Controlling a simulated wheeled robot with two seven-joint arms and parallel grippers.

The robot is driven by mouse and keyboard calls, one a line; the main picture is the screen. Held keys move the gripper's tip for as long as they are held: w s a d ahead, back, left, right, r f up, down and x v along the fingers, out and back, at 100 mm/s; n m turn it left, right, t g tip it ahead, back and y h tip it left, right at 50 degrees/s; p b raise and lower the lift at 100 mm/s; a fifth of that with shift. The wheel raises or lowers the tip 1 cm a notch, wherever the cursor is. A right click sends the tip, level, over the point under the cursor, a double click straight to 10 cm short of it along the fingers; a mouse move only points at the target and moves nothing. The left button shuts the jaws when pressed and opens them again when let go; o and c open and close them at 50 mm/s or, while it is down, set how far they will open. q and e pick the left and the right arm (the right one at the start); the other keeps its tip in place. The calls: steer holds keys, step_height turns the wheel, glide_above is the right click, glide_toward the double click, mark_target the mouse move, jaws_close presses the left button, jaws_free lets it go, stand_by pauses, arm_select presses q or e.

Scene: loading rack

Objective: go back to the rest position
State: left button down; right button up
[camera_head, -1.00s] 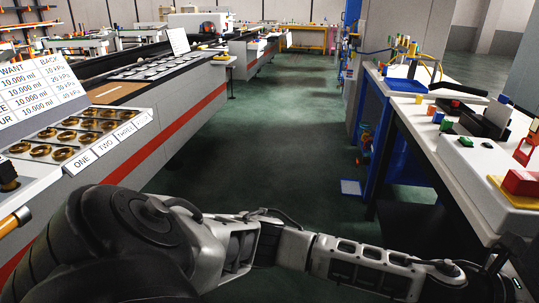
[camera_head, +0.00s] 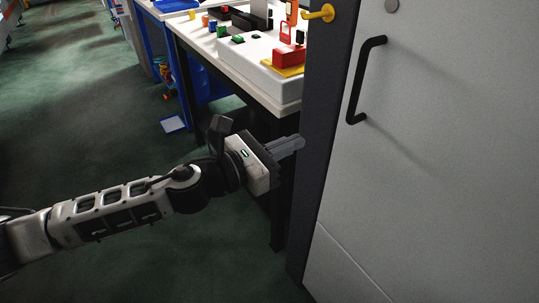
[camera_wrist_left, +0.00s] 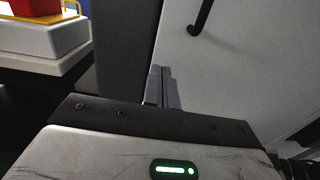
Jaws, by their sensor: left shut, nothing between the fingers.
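My left gripper (camera_head: 290,146) reaches in from the left in the head view. Its two grey fingers are together with nothing between them, and they point right toward the dark edge of a grey cabinet. In the left wrist view the closed fingers (camera_wrist_left: 163,88) stand upright in front of the cabinet's dark frame and light door. I cannot tell how close the fingertips are to the cabinet. My right gripper is in neither current view.
The grey cabinet door (camera_head: 440,150) with a black handle (camera_head: 362,80) fills the right side. Green floor (camera_head: 80,120) is open at the left.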

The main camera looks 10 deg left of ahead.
arm_select(q)
steer(key=shift+b+v, duration=0.35)
steer(key=shift+v, duration=1.65)
steer(key=s+a+f+m+y, duration=0.1)
steer(key=s+f+m+y, duration=0.2)
steer(key=s+f+m, duration=0.2)
steer(key=s+a+f+m+g+y, duration=0.1)
steer(key=s+f+m, duration=0.4)
steer(key=f+m, duration=0.5)
steer(key=s+a+f+m+g+y, duration=0.1)
steer(key=s+f+m+y, duration=0.4)
steer(key=m, duration=0.9)
step_height(320, 180, down, 3)
steer(key=shift+s+a+f, duration=0.1)
steer(key=shift+s+a, duration=0.05)
steer(key=shift+a, duration=0.65)
steer(key=shift+m, duration=0.3)
